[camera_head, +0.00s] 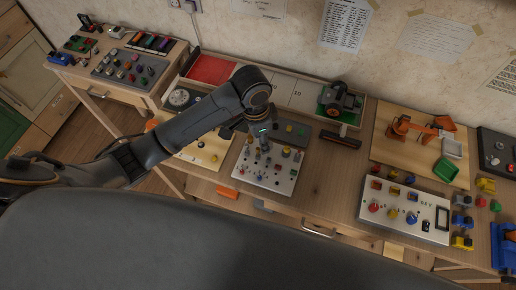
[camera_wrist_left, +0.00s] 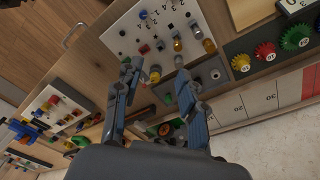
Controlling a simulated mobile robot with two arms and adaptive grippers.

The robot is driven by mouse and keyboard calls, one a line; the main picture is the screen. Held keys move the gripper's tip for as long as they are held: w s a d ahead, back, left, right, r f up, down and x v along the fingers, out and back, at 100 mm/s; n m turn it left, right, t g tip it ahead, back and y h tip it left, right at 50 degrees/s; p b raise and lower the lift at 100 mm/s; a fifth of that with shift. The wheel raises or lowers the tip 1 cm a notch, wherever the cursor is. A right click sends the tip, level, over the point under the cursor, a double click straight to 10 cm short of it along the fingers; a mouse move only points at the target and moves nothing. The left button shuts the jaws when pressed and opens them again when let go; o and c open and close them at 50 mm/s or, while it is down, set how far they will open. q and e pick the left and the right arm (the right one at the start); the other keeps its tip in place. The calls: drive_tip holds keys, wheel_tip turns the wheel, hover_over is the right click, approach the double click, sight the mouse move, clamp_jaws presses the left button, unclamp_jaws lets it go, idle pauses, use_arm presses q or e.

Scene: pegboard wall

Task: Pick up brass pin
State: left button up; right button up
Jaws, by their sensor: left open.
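A white pegboard (camera_head: 243,176) with several small pegs lies on the workbench in the middle of the head view. It also shows at the top of the left wrist view (camera_wrist_left: 128,38). Brass-coloured pins (camera_wrist_left: 178,45) stand upright near its edge, and similar yellowish ones show in the head view (camera_head: 286,151); I cannot tell which one is the task's pin. My left gripper (camera_head: 262,135) is over the board's far edge. In the left wrist view its two fingers (camera_wrist_left: 154,66) are apart with nothing held between them. My right gripper is not in view.
A grey panel (camera_head: 293,132) adjoins the board's far side. To the right are a control box (camera_head: 404,205) with knobs and a wooden board (camera_head: 393,152) with an orange toy arm. Bare bench lies between.

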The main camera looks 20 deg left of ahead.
sight(258, 149)
use_arm(q)
drive_tip(key=shift+m+y, duration=0.4)
drive_tip(key=shift+y, duration=0.1)
drive_tip(key=f, duration=0.2)
drive_tip(key=w+a+f+p, duration=0.1)
drive_tip(key=a+f, duration=0.1)
drive_tip(key=f, duration=0.1)
drive_tip(key=shift+w+f, duration=0.35)
drive_tip(key=shift+w, duration=0.05)
drive_tip(key=shift+w+d+f+p, duration=0.15)
drive_tip(key=shift+f+p, duration=0.3)
drive_tip(key=shift+f, duration=0.9)
drive_tip(key=shift+s+d+f+p, duration=0.1)
drive_tip(key=shift+f+p, duration=0.35)
drive_tip(key=shift+f, duration=0.85)
drive_tip(key=shift+c, duration=0.2)
clamp_jaws()
